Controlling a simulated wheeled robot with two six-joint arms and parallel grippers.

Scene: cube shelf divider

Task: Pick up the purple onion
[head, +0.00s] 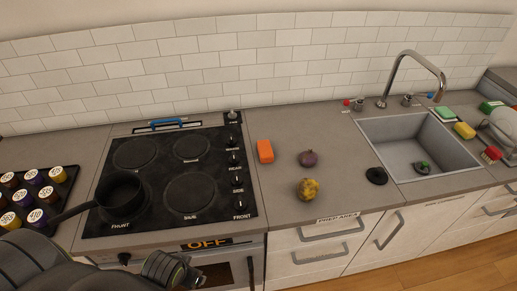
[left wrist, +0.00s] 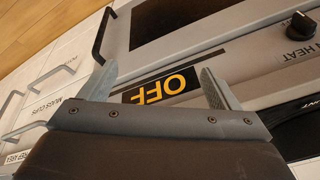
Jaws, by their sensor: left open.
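The purple onion (head: 308,158) lies on the grey counter right of the stove, in the head view. It sits just behind a yellow, blotched round item (head: 308,189), apart from it. My left gripper (left wrist: 157,82) is open and empty in the left wrist view, its fingers spread in front of the oven's "OFF" sign (left wrist: 160,87). In the head view my left arm is low at the left, by the stove's front and well away from the onion. The onion is not in the left wrist view. My right gripper is in neither view.
An orange block (head: 265,151) lies left of the onion. The stove (head: 215,210) holds a black pan (head: 122,188) with its handle toward the front left. A black disc (head: 377,176) and the sink (head: 400,125) are to the right. Counter around the onion is mostly clear.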

